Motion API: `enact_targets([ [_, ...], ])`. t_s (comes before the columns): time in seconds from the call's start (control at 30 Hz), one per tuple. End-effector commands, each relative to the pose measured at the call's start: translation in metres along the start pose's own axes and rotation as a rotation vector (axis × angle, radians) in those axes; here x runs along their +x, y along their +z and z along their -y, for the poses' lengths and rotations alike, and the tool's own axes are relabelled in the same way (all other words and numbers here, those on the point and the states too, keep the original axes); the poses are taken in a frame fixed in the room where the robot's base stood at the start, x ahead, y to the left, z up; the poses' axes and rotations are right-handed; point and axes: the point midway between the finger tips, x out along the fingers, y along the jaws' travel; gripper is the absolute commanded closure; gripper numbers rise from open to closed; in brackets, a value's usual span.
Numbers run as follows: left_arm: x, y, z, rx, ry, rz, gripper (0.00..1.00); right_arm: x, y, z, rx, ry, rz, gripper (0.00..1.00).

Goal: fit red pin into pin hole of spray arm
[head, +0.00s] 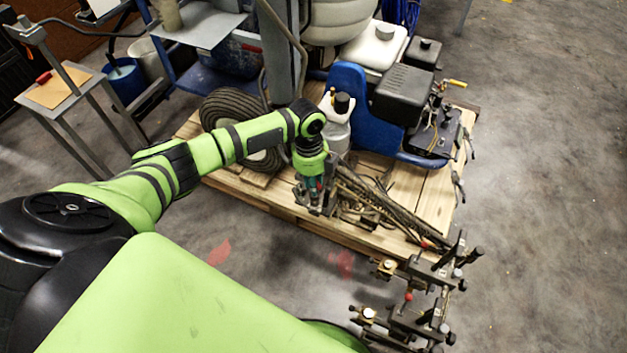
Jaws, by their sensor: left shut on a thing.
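My left gripper (317,208) points down at the front edge of the pallet, beside a bundle of hoses and bars. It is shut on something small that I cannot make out. The spray arm seems to be the dark metal assembly with clamps and knobs (411,322) at the lower right, apart from the gripper. A small red-tipped part (408,297) shows on it; I cannot tell whether this is the red pin. The pin hole is too small to make out. My right gripper is not in view.
The blue line striper (345,90) stands on a wooden pallet (405,185), with a wheel (240,112) and a white bottle (336,128) near my arm. A small stand (55,88) at the left holds a red object (44,77). The floor at right is clear.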

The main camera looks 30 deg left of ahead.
Motion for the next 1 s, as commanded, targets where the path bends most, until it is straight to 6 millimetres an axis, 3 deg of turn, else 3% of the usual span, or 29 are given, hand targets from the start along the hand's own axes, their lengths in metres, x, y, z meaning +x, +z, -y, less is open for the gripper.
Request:
enact_targets([
  [1.0, 0.0114, 0.0011, -0.0001, 0.0, 0.0, 0.0, 1.0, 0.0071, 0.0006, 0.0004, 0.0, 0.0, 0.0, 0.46],
])
